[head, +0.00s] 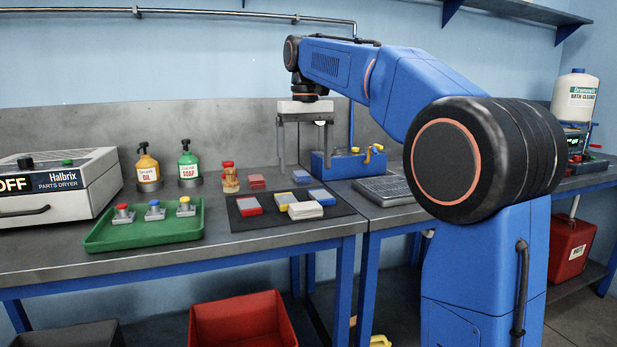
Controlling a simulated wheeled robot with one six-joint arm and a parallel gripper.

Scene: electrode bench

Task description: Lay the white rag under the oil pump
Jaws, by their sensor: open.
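The oil pump (148,166) is an amber bottle with a black pump head and an "OIL" label, upright on a dark round base at the back left of the bench. A small white folded pad, which looks like the white rag (306,211), lies at the front of a black mat (262,221), close to the coloured blocks. My gripper (303,160) points down above the back of the bench, beyond the mat. Its two fingers are wide apart with nothing between them.
A green soap pump (188,164) stands right of the oil pump. A green tray (143,231) with several buttons lies in front of them, and a parts dryer (58,186) stands left. Red, yellow and blue blocks (321,197) crowd the mat. A blue box (343,164) stands near my gripper.

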